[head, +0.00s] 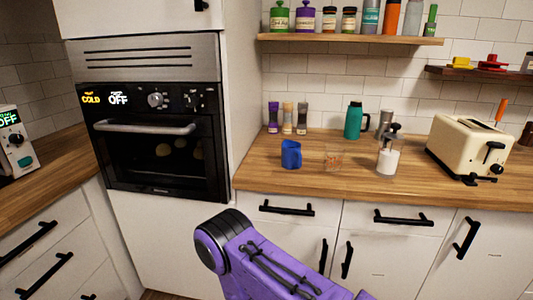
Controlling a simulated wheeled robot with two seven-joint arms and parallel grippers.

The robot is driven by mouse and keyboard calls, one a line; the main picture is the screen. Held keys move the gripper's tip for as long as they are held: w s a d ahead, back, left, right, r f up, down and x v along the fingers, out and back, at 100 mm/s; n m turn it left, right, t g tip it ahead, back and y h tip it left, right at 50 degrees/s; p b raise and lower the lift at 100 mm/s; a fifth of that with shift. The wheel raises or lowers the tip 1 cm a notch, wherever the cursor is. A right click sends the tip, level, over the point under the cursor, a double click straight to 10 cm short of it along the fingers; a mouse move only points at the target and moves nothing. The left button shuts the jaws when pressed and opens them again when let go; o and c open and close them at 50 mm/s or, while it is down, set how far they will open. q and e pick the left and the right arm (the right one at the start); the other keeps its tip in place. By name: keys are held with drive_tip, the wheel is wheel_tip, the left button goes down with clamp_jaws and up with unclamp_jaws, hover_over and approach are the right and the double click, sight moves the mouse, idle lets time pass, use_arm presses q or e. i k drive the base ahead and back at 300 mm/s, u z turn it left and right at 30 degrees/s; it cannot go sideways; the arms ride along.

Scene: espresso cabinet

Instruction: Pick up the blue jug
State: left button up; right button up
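The blue jug (291,154) stands upright on the wooden counter (347,182), near its left end beside the tall oven cabinet. Nothing covers it from this view. A purple arm of mine shows at the bottom middle, in front of the white drawers and below the counter. No gripper fingers show on it, and I cannot see either gripper. Nothing touches the jug.
Behind are several spice bottles (288,118) and a teal flask (354,120). Bare counter lies in front of the jug. A shelf (350,40) hangs above.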

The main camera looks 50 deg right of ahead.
sight(291, 155)
drive_tip(key=z, duration=0.4)
drive_tip(key=i, duration=0.75)
drive_tip(key=z, duration=0.65)
